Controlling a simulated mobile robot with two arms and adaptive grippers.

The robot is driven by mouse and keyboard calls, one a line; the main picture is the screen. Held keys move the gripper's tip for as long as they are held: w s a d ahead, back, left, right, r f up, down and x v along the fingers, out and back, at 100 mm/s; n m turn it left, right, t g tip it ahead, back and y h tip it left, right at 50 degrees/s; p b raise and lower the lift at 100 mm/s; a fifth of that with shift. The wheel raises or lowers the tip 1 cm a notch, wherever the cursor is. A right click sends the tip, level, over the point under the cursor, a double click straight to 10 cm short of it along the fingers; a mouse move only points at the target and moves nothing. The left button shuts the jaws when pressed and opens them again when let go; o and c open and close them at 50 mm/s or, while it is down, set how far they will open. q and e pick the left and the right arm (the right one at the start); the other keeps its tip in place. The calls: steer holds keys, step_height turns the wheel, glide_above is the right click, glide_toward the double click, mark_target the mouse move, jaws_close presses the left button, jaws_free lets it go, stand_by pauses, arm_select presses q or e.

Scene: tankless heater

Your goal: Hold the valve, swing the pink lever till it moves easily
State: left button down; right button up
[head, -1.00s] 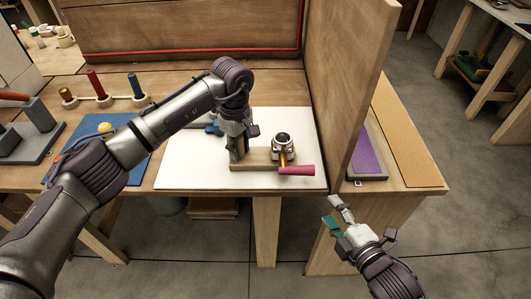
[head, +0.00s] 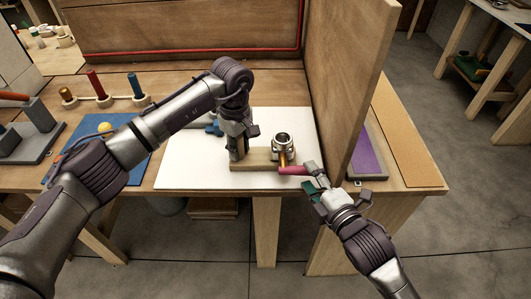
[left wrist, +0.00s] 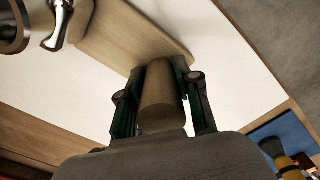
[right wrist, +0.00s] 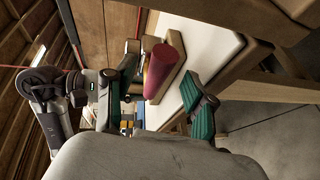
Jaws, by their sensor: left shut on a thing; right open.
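The valve (head: 283,143) is a metal ring-shaped body on a wooden block (head: 250,158) that lies on the white mat. Its pink lever (head: 294,170) points right, toward the upright wooden panel. My left gripper (head: 240,150) is shut on a wooden post (left wrist: 160,95) at the block's left end, clear in the left wrist view. My right gripper (head: 314,184) is open at the lever's free end. In the right wrist view the pink lever (right wrist: 160,72) lies between the spread fingers of the right gripper (right wrist: 165,88); I cannot tell whether they touch it.
The upright wooden panel (head: 345,90) stands close to the right of the right gripper. A purple pad (head: 367,153) lies beyond it. The white mat (head: 190,170) is bare left of the block. A blue mat (head: 80,150) and pegs (head: 97,85) stand further left.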

mark_target(307, 174)
steer(key=shift+x, duration=1.65)
